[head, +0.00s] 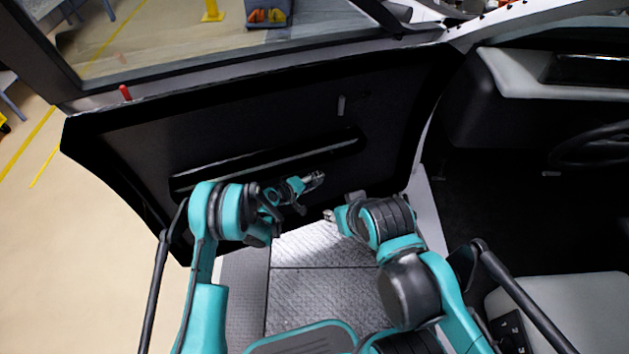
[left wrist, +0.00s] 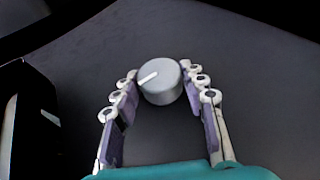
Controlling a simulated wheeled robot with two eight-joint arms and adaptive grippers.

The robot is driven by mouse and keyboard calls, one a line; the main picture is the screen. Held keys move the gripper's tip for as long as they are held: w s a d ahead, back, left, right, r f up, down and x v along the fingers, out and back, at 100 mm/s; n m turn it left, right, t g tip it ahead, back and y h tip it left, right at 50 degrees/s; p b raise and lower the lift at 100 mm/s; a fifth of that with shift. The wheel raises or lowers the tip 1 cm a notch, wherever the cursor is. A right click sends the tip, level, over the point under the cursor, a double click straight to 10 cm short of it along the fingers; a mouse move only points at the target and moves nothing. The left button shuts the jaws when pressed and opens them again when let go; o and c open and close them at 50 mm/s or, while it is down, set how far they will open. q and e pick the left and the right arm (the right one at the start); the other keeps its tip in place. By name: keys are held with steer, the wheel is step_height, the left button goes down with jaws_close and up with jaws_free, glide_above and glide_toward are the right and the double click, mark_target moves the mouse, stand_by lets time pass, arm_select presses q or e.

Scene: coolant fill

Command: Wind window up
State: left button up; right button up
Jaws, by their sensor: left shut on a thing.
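A round grey knob (left wrist: 160,82) with a white pointer mark sits on the dark inner panel of the vehicle door (head: 120,150). The white mark points to the lower left in the left wrist view. My left gripper (head: 318,177) reaches the door panel below the armrest. In the left wrist view its fingers (left wrist: 158,90) are closed on the knob from both sides. The knob is too small to make out in the head view. The window opening (head: 250,40) is above the door panel. My right gripper (head: 329,215) hangs apart from the door, its fingers too small to judge.
A long black armrest (head: 270,160) crosses the door above my left gripper. A small grey lever (head: 341,105) and a red pin (head: 125,92) stick out higher up. A metal step (head: 310,290) lies below; a seat (head: 575,305) and steering wheel (head: 595,145) are on the right.

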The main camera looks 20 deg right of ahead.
arm_select(q)
steer(key=shift+h, duration=0.4)
steer(key=o, duration=1.2)
steer(key=shift+c, duration=0.2)
steer(key=v, duration=0.7)
steer(key=shift+a, duration=0.2)
steer(key=shift+s, duration=0.1)
